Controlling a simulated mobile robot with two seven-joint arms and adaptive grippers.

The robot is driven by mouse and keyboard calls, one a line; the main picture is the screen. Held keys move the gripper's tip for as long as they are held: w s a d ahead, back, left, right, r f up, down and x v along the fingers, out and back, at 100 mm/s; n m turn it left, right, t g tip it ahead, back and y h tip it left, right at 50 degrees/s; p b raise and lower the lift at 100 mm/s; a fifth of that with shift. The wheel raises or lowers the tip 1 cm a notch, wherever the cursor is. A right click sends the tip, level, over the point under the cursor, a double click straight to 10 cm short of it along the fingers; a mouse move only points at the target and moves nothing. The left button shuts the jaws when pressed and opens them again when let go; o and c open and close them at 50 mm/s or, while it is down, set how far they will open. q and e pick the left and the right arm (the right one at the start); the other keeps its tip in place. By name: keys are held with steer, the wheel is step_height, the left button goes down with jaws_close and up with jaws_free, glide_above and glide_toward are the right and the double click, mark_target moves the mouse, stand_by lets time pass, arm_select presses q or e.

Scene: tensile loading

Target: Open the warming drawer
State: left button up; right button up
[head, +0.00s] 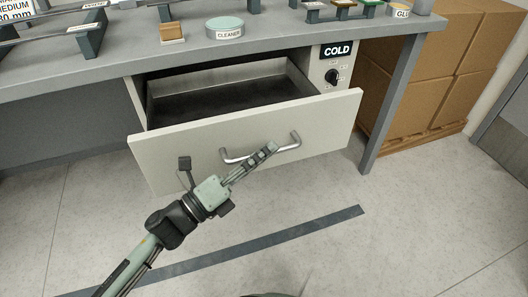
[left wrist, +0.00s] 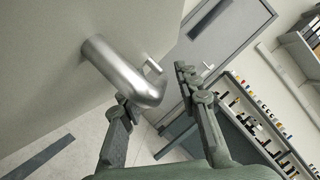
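The warming drawer (head: 180,158) is pulled well out from under the bench, and its dark, empty-looking inside (head: 230,98) shows. Its front carries a silver bar handle (head: 288,147), which also looms large in the left wrist view (left wrist: 120,70). My left gripper (head: 268,151) is in front of the drawer front at the handle. In the left wrist view its two fingers (left wrist: 153,92) are spread, with the bent end of the handle showing between the tips and a gap visible. I cannot tell whether a finger touches it. My right gripper is not in view.
A control panel marked COLD (head: 337,51) with a black knob is right of the drawer. The bench top (head: 270,42) holds a CLEANER dish (head: 225,28) and small stands. Cardboard boxes (head: 430,75) stand at right. The floor (head: 400,215) in front is clear, with a dark stripe.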

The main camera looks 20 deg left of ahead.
arm_select(q)
steer(key=v, duration=1.1)
steer(key=shift+s+a, duration=0.2)
steer(key=shift+a, duration=0.05)
